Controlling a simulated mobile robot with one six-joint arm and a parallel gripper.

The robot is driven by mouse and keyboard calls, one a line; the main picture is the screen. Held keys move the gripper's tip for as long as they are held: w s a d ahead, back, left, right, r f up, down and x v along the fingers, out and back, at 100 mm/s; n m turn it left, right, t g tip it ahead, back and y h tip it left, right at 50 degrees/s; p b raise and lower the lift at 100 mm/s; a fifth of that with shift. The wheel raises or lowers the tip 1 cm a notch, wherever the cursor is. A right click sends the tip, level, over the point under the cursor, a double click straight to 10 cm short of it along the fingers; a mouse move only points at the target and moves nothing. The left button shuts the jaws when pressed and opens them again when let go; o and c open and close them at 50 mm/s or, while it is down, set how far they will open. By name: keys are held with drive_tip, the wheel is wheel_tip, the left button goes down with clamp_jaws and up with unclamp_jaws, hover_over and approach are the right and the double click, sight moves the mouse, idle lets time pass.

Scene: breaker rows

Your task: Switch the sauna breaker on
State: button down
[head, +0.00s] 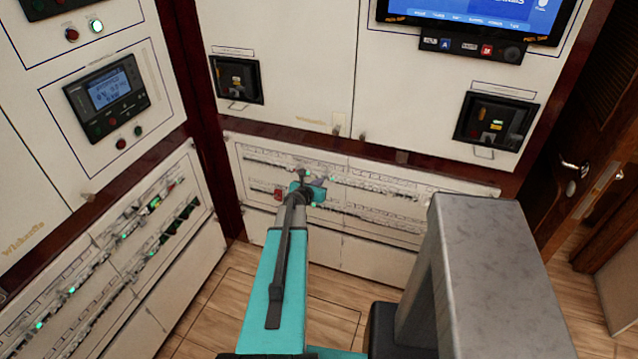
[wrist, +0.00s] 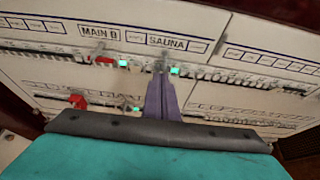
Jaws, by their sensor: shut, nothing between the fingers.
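The SAUNA label (wrist: 167,42) is on the upper breaker row of the white panel, right of the MAIN B label (wrist: 100,33). Below it, the sauna breaker (wrist: 160,66) shows only as a small dark shape, and I cannot tell its lever position. A green light (wrist: 174,71) glows just right of it. My gripper (wrist: 160,80) is shut and empty, its purple fingers just below the sauna breaker. I cannot tell whether they touch it. In the head view my gripper (head: 318,186) is in front of the low back panel.
A red switch (wrist: 103,61) sits left of the sauna breaker, with another green light (wrist: 123,63) beside it. A second breaker row runs below, with a red piece (wrist: 77,101). In the head view a grey block (head: 490,250) stands at front right.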

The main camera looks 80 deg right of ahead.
drive_tip(key=a, duration=0.2)
drive_tip(key=w+a, duration=0.1)
drive_tip(key=a, duration=0.1)
drive_tip(key=shift+r, duration=0.4)
drive_tip(key=shift+s, duration=0.1)
idle(0.3)
